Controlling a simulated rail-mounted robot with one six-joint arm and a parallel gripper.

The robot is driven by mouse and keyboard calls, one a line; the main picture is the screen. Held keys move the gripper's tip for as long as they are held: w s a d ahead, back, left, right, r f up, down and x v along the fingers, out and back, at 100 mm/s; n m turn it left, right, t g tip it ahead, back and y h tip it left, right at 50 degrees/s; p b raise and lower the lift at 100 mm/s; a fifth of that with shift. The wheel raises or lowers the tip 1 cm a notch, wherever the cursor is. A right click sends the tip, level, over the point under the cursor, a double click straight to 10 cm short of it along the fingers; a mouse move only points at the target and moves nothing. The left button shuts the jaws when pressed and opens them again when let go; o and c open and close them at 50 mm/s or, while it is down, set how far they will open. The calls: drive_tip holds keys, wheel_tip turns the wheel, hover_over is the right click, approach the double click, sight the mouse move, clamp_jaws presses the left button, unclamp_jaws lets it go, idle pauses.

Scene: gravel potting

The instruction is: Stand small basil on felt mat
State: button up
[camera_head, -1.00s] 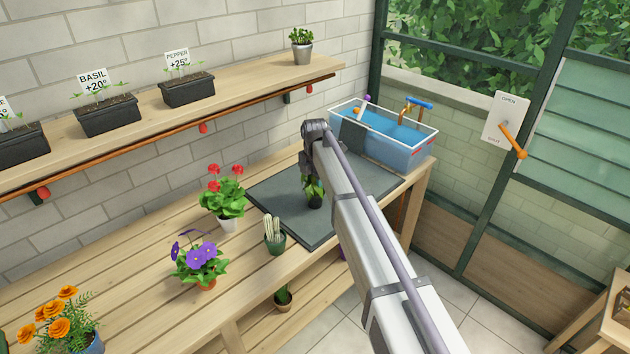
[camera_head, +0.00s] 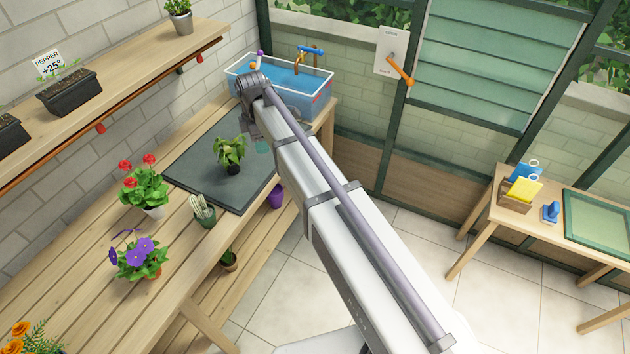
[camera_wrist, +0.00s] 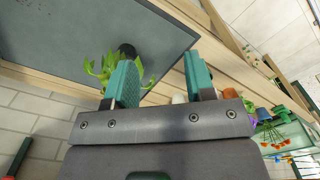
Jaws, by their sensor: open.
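A small leafy green plant in a dark pot (camera_head: 231,151), which looks like the basil, stands upright on the dark grey felt mat (camera_head: 190,165) in the head view. It also shows in the wrist view (camera_wrist: 104,72), with its dark pot beyond the left finger, partly hidden by it. The mat fills the upper left there (camera_wrist: 55,30). My gripper (camera_wrist: 159,72) is open, with teal fingers wide apart and nothing between them. In the head view it is mostly hidden by my arm, just right of the plant.
A water tank (camera_head: 283,85) stands behind the mat. A cactus (camera_head: 203,211), red flowers (camera_head: 145,185) and purple flowers (camera_head: 139,258) stand left of and in front of the mat. A shelf (camera_head: 130,65) runs along the wall. A side table (camera_head: 487,205) is at the right.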

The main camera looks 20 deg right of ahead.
drive_tip(key=s+d+m, duration=0.6)
drive_tip(key=s+m, duration=0.3)
drive_tip(key=s, duration=0.2)
drive_tip(key=s+d+m, duration=0.6)
drive_tip(key=s+m, duration=0.3)
drive_tip(key=s, duration=0.3)
drive_tip(key=shift+s+d, duration=0.2)
drive_tip(key=shift+s, duration=0.05)
